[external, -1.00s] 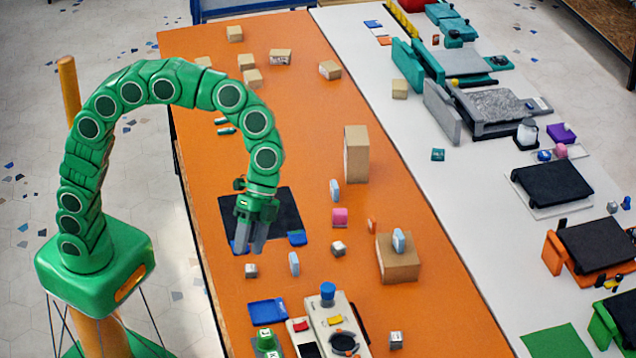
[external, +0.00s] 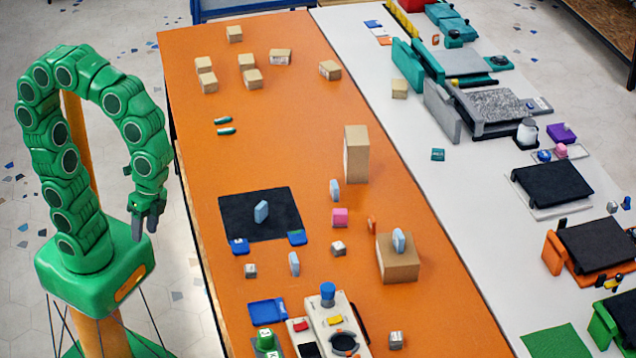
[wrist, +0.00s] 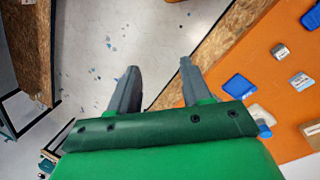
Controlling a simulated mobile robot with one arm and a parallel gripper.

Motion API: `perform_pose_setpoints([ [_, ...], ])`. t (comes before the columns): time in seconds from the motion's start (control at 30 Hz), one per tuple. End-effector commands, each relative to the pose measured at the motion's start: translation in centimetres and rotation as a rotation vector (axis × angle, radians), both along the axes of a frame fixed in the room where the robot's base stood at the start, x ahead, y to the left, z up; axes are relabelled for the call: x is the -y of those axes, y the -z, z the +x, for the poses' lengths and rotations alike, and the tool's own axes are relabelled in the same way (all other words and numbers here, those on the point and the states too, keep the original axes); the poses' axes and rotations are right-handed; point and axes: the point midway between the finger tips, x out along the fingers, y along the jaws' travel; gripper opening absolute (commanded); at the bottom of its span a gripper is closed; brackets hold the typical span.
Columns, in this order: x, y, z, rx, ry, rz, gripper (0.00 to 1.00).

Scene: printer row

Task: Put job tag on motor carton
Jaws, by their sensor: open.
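Several light blue tags stand upright: one on the black mat (external: 232,225), which is the tag (external: 261,211); a tag (external: 335,190) right of the mat; a tag (external: 294,263) in front of it; and a tag (external: 399,240) on top of a low brown carton (external: 398,266). A tall brown carton (external: 356,157) stands further back. I cannot tell which carton is the motor one. My gripper (external: 145,230) is open and empty, left of the orange table, away from every tag. In the wrist view my gripper (wrist: 158,68) has nothing between its fingers, with floor below.
The orange table (external: 290,120) also holds a pink block (external: 340,217), small grey blocks, blue trays (external: 268,312), small cartons at the back and a control panel (external: 335,325) at the front. A white bench (external: 465,215) with printers runs along the right.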

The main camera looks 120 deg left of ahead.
Motion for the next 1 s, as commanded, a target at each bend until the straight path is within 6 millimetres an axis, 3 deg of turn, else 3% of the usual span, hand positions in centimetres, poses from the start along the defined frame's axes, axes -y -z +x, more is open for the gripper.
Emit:
perform_pose_setpoints([
  [0.1,-0.2,0.7,-3.4,-0.013,-0.011,0.052,0.48],
  [0.3,-0.9,2.0,-8.3,-0.019,-0.035,0.133,0.48],
  [0.5,-1.7,3.1,-11.5,-0.021,-0.052,0.189,0.48],
  [1.0,-2.1,3.5,-12.4,-0.022,-0.06,0.21,0.48],
])
